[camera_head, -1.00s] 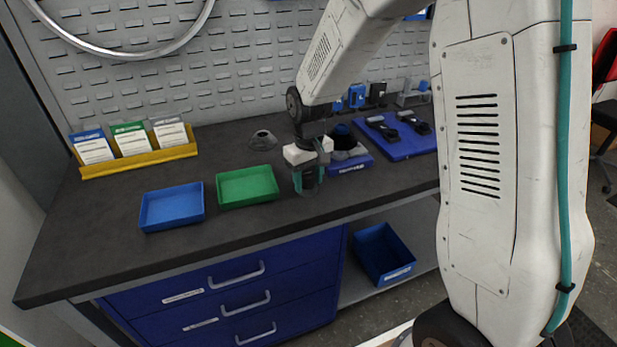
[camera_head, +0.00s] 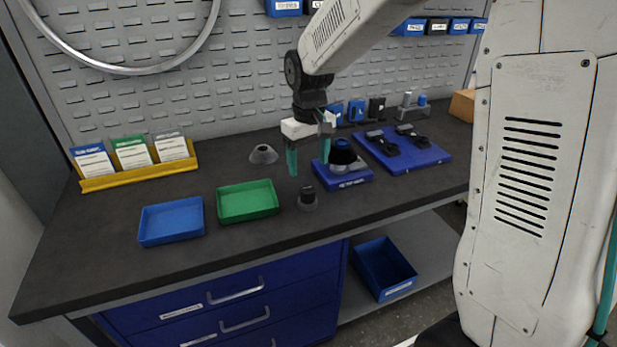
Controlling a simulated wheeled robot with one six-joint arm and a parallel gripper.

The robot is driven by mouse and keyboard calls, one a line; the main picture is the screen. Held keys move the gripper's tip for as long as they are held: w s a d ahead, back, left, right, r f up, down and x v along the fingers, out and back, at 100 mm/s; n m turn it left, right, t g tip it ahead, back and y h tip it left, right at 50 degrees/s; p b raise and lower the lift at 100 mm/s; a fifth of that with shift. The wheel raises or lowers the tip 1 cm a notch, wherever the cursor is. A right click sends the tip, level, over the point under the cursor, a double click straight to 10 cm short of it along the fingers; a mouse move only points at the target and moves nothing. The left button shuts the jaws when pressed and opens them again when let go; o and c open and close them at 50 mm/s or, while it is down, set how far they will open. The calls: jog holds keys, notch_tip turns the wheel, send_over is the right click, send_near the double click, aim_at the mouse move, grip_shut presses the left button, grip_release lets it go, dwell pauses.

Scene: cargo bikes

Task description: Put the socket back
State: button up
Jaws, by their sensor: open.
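A small dark upright piece with a wider grey round base (camera_head: 308,200) stands on the dark bench top near its front edge. I cannot tell for sure whether it is the socket. My gripper (camera_head: 309,167) hangs above and behind it, teal fingers pointing down, open and empty, apart from it. A grey cone-shaped piece (camera_head: 263,154) stands alone farther back to the left. A blue labelled block (camera_head: 350,180) to the right of my gripper bears a dark, blue-topped round piece (camera_head: 342,153) on a pale base; the right finger partly overlaps the block in the picture.
A green tray (camera_head: 248,213) and a blue tray (camera_head: 171,236) lie empty to the left. A yellow rack (camera_head: 140,177) holds cards. A blue board (camera_head: 425,158) bears dark tools at right. A small stand (camera_head: 412,114) holds upright cylinders behind it. An open blue bin (camera_head: 384,269) sits below.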

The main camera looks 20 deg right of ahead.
jog(key=s+d+r+m, duration=0.1)
jog(key=s+r, duration=0.4)
jog(key=s, duration=0.2)
jog(key=s+d+r, duration=0.1)
jog(key=s+r, duration=0.4)
jog(key=s, duration=0.2)
jog(key=s+d+m+t, duration=0.1)
jog(key=s, duration=1.5)
jog(key=shift+f+m, duration=0.3)
jog(key=shift+f, duration=0.15)
